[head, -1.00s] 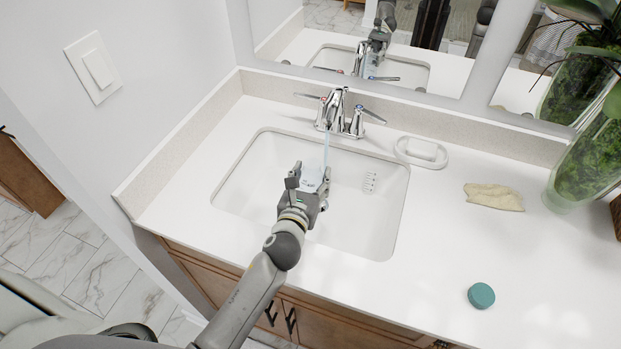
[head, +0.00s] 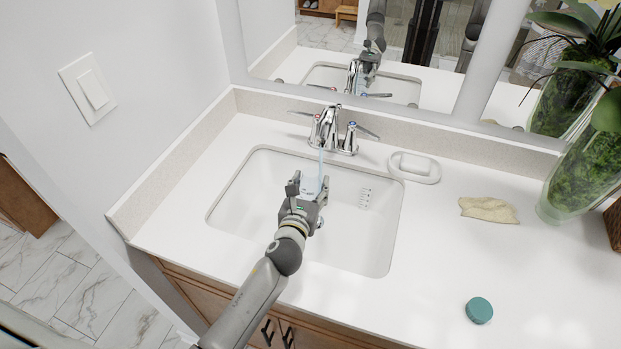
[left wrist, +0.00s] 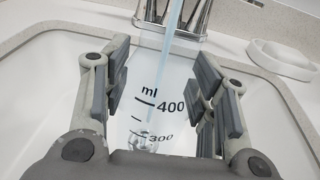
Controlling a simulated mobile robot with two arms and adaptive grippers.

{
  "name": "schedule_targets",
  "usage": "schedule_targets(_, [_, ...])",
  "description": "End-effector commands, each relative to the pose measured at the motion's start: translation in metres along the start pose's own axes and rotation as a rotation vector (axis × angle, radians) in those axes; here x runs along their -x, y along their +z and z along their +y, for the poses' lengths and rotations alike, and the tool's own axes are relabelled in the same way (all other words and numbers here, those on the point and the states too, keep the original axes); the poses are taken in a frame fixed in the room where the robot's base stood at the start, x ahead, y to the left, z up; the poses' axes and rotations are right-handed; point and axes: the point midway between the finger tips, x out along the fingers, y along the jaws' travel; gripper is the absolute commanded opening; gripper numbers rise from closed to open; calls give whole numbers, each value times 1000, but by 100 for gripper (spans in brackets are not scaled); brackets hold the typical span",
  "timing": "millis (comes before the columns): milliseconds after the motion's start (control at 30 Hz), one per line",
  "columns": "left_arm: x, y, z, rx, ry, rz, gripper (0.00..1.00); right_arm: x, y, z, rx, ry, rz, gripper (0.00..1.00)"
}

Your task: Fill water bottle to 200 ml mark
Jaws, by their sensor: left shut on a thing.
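The clear water bottle (head: 313,185) is in my left gripper (head: 308,194), which is shut around it over the sink basin. In the left wrist view the bottle (left wrist: 150,95) shows black "ml", 400 and 300 marks between the fingers (left wrist: 157,95). The chrome faucet (head: 328,128) is running. A thin water stream (head: 321,160) falls from it to the bottle. The lower bottle is hidden by my gripper. My right gripper is not in view.
The white sink (head: 232,200) surrounds my gripper. On the counter to the right are a soap dish (head: 425,178), a beige cloth (head: 489,209), a teal round lid (head: 479,310) and a plant vase (head: 575,180). A mirror (head: 440,60) stands behind. The counter's front right is mostly clear.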

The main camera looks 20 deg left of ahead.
Motion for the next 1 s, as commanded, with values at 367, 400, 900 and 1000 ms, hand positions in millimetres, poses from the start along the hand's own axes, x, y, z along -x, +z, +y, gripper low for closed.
schedule_targets(367, [-30,6,-3,-1,0,-2,16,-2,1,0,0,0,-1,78])
schedule_targets(400, [-34,6,-4,-1,0,-1,16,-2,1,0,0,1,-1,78])
schedule_targets(900, [-76,13,-8,0,0,-1,16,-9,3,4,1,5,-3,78])
schedule_targets(1000, [-77,13,-8,0,0,-1,16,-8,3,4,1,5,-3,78])
